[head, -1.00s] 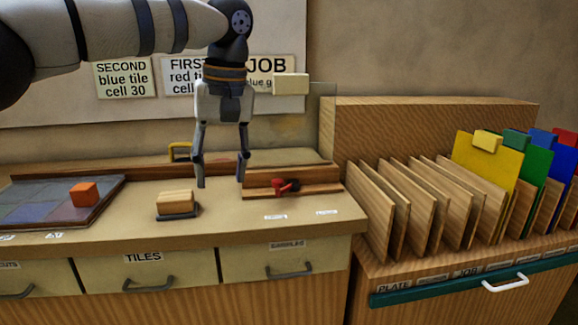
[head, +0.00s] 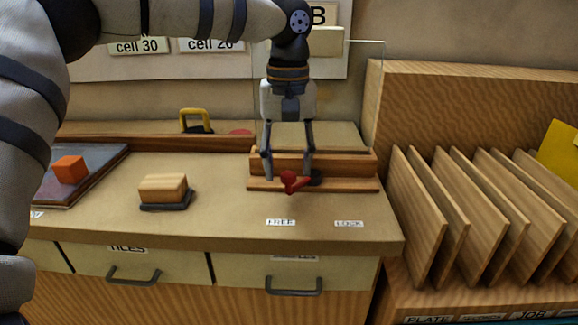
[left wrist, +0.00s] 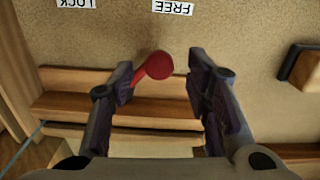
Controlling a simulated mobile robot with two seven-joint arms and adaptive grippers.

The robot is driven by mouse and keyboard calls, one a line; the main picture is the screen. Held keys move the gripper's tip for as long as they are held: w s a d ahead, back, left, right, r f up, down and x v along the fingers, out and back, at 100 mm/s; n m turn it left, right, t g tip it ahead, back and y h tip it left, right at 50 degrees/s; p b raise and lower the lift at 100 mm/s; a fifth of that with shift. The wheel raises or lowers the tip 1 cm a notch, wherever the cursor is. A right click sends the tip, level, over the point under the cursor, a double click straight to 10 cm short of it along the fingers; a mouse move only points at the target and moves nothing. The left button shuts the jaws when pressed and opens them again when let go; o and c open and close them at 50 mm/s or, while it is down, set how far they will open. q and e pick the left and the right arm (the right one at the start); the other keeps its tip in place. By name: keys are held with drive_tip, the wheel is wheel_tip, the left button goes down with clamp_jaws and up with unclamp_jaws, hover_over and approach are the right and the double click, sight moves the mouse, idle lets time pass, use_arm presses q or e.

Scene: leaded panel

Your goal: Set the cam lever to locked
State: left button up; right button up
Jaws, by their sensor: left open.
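The cam lever (head: 291,182) is red with a round knob, mounted on a wooden block (head: 345,184) by a dark round pivot (head: 314,178). Its knob lies on the side of the FREE label (head: 280,222), left of the LOCK label (head: 348,223). My left gripper (head: 289,178) is open, pointing down at the lever. In the left wrist view, the lever's knob (left wrist: 158,65) shows between the open fingers (left wrist: 160,82), and its arm runs close to the left finger. I cannot tell whether they touch. My right gripper is not in view.
A wooden block on a dark base (head: 163,187) stands left on the bench, and an orange cube (head: 69,169) sits on a panel farther left. A yellow handle (head: 196,120) is behind. Upright wooden boards (head: 415,205) stand at the right. The front bench around the labels is clear.

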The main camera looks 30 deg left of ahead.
use_arm(q)
drive_tip(key=shift+f, duration=0.75)
drive_tip(key=shift+c, duration=0.5)
clamp_jaws()
